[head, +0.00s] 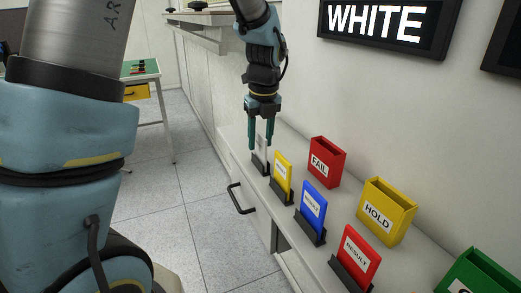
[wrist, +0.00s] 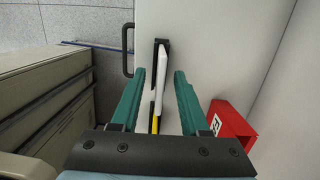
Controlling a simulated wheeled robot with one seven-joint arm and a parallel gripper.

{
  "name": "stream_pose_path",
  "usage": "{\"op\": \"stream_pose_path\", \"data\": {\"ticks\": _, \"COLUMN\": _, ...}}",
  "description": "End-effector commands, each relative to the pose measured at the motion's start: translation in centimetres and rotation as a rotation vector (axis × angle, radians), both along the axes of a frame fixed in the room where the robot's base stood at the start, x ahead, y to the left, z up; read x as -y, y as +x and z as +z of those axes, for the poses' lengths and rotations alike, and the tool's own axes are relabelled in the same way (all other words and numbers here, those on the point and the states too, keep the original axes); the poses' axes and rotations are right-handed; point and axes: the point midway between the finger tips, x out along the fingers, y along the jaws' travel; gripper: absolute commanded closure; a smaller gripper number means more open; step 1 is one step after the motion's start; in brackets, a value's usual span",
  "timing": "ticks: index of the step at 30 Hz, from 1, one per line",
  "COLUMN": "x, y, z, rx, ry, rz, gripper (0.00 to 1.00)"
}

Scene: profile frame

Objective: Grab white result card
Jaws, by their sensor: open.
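The white result card (wrist: 163,68) stands upright in a black holder (wrist: 157,44) at the far end of the counter row. In the head view the card (head: 261,142) shows only partly, between my gripper's fingers, above its holder (head: 260,163). My gripper (head: 261,147) points down over it with its green fingers apart. In the wrist view my gripper (wrist: 160,74) has one finger on each side of the card, with gaps visible on both sides. I cannot tell the exact height of the fingertips against the card.
Yellow (head: 282,176), blue (head: 313,206) and red (head: 357,256) result cards stand nearer in the row. A red FAIL box (head: 327,162), yellow HOLD box (head: 386,211) and green box (head: 480,273) line the wall side. A sign (head: 386,24) reads WHITE. A drawer handle (head: 240,199) sticks out in front.

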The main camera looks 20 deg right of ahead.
Motion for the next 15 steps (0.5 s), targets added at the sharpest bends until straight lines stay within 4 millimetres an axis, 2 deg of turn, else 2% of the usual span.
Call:
{"op": "stream_pose_path", "data": {"ticks": 2, "x": 0.0, "y": 0.0, "z": 0.0, "rx": 0.0, "ry": 0.0, "rz": 0.0, "gripper": 0.58}}
{"op": "stream_pose_path", "data": {"ticks": 13, "x": 0.0, "y": -0.01, "z": 0.02, "rx": 0.0, "ry": 0.0, "rz": 0.0, "gripper": 1.0}}
{"op": "stream_pose_path", "data": {"ticks": 15, "x": 0.0, "y": -0.01, "z": 0.02, "rx": 0.0, "ry": 0.0, "rz": 0.0, "gripper": 1.0}}
